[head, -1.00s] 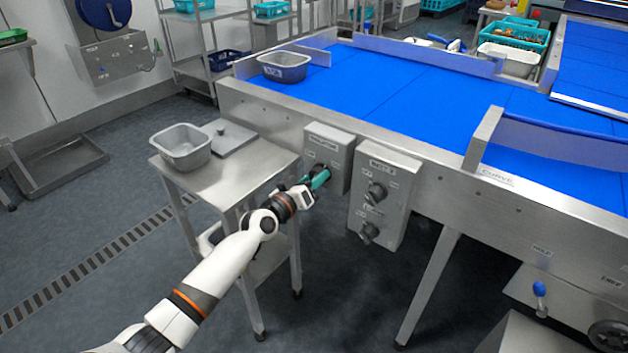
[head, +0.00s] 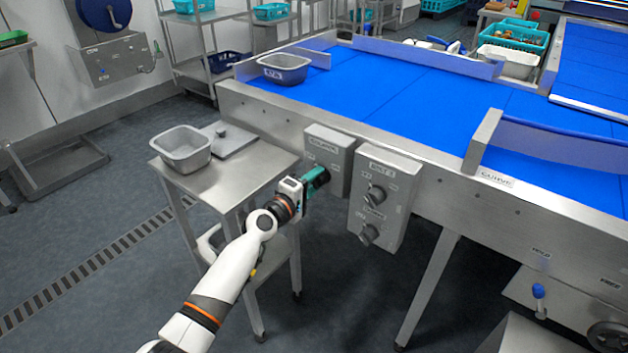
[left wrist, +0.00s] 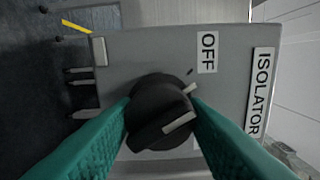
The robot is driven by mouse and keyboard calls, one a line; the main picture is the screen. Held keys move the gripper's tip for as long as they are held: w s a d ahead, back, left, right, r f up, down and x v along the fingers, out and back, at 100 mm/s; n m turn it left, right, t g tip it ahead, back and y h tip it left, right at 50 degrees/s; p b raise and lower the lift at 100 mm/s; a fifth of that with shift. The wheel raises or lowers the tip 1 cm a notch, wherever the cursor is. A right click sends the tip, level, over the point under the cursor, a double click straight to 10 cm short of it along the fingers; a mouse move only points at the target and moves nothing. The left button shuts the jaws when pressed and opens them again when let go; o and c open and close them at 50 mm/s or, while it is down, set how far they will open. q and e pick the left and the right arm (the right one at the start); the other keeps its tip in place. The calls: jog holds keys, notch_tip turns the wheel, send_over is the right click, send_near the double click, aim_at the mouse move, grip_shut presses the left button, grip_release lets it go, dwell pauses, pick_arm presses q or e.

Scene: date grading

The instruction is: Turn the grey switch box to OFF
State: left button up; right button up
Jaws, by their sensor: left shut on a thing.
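The grey switch box (head: 329,147) hangs on the side of the blue conveyor, left of a second grey control box. In the left wrist view its face (left wrist: 130,55) carries an ISOLATOR label (left wrist: 260,92) and an OFF label (left wrist: 208,52). Its black round knob (left wrist: 158,112) has white marks on its right side; I cannot tell its exact setting. My left gripper (head: 320,180) is at the knob, its green fingers shut on it from both sides. Another label beside the knob is mostly hidden by a finger. My right gripper is not in view.
A steel side table (head: 235,175) with a grey tub (head: 182,148) and a flat lid-like piece is just left of the gripper. The floor below the conveyor is mostly clear.

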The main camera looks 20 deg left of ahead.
pick_arm(q)
jog(key=shift+n, duration=1)
jog(key=shift+n+p, duration=0.3)
jog(key=shift+n, duration=0.3)
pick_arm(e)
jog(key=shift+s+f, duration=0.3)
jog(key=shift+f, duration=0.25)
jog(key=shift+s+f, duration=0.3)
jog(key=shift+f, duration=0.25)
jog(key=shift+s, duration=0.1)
pick_arm(q)
jog(key=o, duration=1)
jog(key=shift+s, duration=0.1)
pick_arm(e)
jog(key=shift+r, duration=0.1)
